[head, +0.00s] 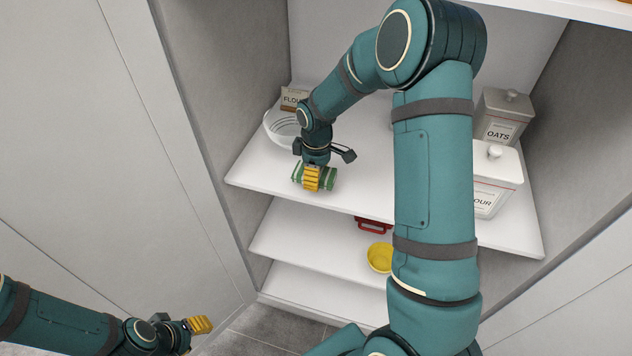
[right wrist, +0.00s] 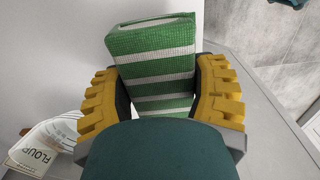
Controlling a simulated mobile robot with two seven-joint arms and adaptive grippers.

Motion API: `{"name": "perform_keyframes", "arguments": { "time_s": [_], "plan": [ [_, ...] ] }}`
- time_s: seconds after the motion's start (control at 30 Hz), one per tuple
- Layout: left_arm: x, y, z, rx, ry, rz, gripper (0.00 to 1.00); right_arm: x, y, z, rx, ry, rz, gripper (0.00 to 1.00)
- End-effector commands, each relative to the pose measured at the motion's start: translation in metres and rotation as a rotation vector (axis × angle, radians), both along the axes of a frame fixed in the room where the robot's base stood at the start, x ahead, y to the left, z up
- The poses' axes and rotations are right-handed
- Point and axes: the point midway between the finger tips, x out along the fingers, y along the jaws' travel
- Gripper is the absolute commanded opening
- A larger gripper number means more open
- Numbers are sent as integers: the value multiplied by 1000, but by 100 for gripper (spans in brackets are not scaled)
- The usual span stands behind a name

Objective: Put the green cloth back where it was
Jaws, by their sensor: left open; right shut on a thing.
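The green cloth is a folded bundle with white stripes. In the right wrist view the cloth (right wrist: 153,62) sits between the yellow fingers of my right gripper (right wrist: 161,92), which touch it on both sides. In the head view the cloth (head: 329,180) shows on both sides of my right gripper (head: 312,178), over the front left part of the upper white shelf (head: 365,195). I cannot tell if it touches the shelf. My left gripper (head: 200,325) is open and empty at the lower left, outside the cabinet.
An oats canister (head: 501,118) and a flour canister (head: 496,178) stand at the right. A red item (head: 373,225) and yellow bowl (head: 380,257) are on the shelf below.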

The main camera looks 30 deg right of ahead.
Motion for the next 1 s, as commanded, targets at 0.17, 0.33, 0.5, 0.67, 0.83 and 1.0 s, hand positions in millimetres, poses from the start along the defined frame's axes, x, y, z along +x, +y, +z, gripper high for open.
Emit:
{"name": "perform_keyframes", "arguments": {
  "time_s": [0.17, 0.33, 0.5, 0.67, 0.83, 1.0],
  "plan": [
    [-1, 0, -4, 0, 2, -2, 47, -1, 0, -26, 0, 5, 0, 29],
    [-1, 0, -3, 0, 2, -2, 47, 0, 0, -28, 0, 1, -1, 29],
    [-1, 0, -5, 0, 3, -2, 47, 0, 0, -30, 0, 1, -1, 29],
    [-2, 0, -6, 0, 4, -3, 47, 0, 0, -32, 0, 1, -1, 89],
    [-2, 0, -6, 0, 4, -3, 47, 0, 0, -31, 0, 1, -1, 96],
    [-2, 0, -5, 0, 4, -3, 47, 0, 0, -31, 0, 1, -1, 96]
  ]
}}
